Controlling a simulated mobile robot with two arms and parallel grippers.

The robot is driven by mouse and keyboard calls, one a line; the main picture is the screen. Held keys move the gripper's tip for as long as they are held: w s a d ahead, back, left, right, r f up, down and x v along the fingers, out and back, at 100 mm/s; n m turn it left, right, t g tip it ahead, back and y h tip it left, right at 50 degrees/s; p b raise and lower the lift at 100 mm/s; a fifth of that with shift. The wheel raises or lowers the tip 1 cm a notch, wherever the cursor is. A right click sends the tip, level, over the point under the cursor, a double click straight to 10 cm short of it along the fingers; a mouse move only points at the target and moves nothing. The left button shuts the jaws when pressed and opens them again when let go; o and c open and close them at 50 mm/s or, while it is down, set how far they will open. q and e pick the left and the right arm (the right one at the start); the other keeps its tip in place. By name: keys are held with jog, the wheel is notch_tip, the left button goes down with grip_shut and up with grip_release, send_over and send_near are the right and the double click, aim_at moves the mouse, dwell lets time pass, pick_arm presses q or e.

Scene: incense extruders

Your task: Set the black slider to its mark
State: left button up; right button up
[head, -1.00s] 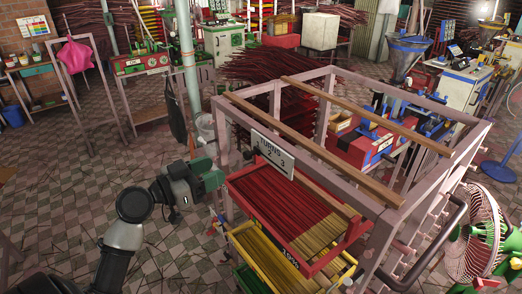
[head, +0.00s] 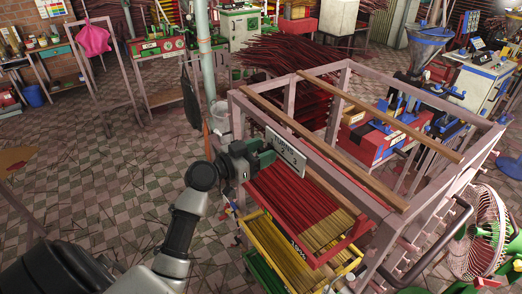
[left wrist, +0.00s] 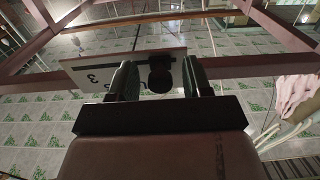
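The black slider (left wrist: 160,76) shows in the left wrist view as a dark round knob in front of a white plate. The white plate (head: 288,152) is lettered TURNS and hangs on the top rail of the rack; in the left wrist view the plate (left wrist: 95,71) appears upside down with a 3 visible. My left gripper (head: 268,154) is at the plate's left part and hides some of it. In the left wrist view its fingers (left wrist: 160,82) are apart, one on each side of the knob, with gaps visible. The slider is not discernible in the head view. My right gripper is not in view.
The pinkish metal rack (head: 415,222) holds a red tray (head: 322,262) of red and tan sticks, with a yellow tray (head: 262,252) below. Wooden bars (head: 325,150) lie across its top. A fan (head: 488,232) stands at right. Tiled floor at left is mostly clear.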

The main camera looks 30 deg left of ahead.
aim_at(283, 157)
pick_arm(q)
grip_shut()
jog(key=shift+s+d, duration=0.3)
jog(key=shift+d, duration=0.45)
jog(key=shift+s+d, duration=0.3)
jog(key=shift+d, duration=0.4)
jog(key=shift+s+d, duration=0.3)
jog(key=shift+d, duration=0.45)
jog(key=shift+a, duration=0.1)
jog(key=shift+o, duration=0.5)
grip_release()
